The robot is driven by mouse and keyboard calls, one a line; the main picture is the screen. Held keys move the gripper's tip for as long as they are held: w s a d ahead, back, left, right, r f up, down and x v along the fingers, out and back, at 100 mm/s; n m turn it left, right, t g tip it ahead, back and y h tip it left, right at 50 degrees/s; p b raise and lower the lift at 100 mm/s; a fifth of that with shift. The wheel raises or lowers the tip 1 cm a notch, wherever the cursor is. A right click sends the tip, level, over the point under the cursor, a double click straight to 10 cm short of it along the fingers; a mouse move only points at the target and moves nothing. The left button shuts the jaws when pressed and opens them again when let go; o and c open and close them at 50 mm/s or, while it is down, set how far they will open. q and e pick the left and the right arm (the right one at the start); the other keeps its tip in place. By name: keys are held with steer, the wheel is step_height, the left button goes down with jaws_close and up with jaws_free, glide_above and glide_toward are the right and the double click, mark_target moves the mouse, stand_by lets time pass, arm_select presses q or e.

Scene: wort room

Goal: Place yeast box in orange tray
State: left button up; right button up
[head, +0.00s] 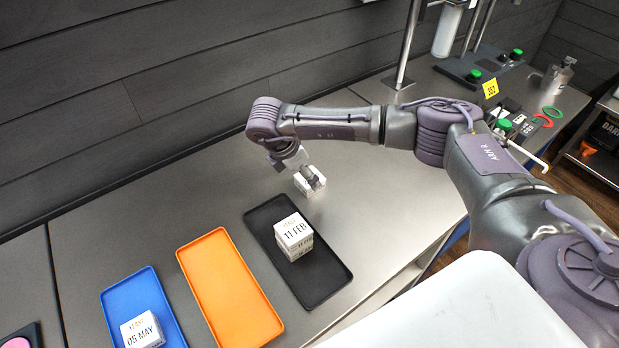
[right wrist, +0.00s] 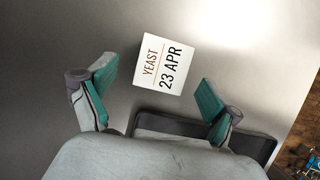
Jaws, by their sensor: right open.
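A white yeast box marked 23 APR (right wrist: 165,66) lies on the metal counter behind the black tray; it also shows in the head view (head: 302,186), partly covered by my gripper. My right gripper (right wrist: 157,78) is open, with one finger on each side of the box's near part and gaps visible. It also shows over the box in the head view (head: 311,176). The orange tray (head: 230,287) is empty, between the blue and black trays. My left gripper is not in view.
The black tray (head: 330,283) holds a stack of white boxes, the top one marked 11 FEB (head: 294,232). The blue tray (head: 122,301) holds a yeast box marked 05 MAY (head: 142,331). A dark wall runs behind the counter. Bare counter lies behind the trays.

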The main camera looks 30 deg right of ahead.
steer(key=shift+p+x, duration=0.45)
steer(key=shift+x, duration=1.45)
steer(key=shift+s+d+r, duration=0.15)
steer(key=c, duration=1.4)
